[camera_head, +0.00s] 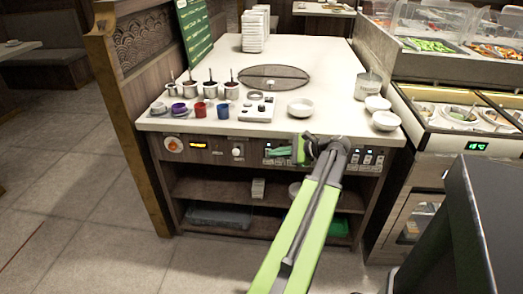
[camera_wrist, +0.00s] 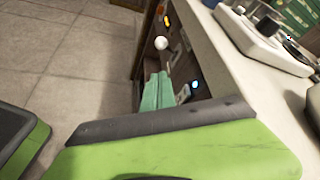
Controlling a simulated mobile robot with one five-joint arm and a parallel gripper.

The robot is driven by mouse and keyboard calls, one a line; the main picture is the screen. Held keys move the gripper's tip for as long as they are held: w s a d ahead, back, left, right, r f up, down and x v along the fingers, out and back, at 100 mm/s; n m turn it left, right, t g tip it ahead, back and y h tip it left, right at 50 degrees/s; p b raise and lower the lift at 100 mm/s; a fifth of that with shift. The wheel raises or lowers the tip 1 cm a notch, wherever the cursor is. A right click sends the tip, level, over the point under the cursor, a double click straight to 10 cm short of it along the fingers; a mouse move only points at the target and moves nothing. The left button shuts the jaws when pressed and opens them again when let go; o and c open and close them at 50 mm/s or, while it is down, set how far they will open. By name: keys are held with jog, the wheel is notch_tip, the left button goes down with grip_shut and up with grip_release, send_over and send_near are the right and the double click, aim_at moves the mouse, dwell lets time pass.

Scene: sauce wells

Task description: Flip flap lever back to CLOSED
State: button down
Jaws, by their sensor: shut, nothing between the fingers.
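A row of small switches (camera_head: 368,158) lies to the right of my arm. I cannot make out which part is the flap lever; my gripper covers part of the panel.
An orange dial (camera_head: 173,145) and a lit yellow display (camera_head: 198,145) are farther left on the panel. Above, the white countertop (camera_head: 330,85) holds sauce pots, coloured cups and bowls (camera_head: 300,107). Open shelves (camera_head: 225,190) lie below. Free floor (camera_head: 80,190) is at left.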

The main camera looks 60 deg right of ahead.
jog(key=shift+v, duration=1.35)
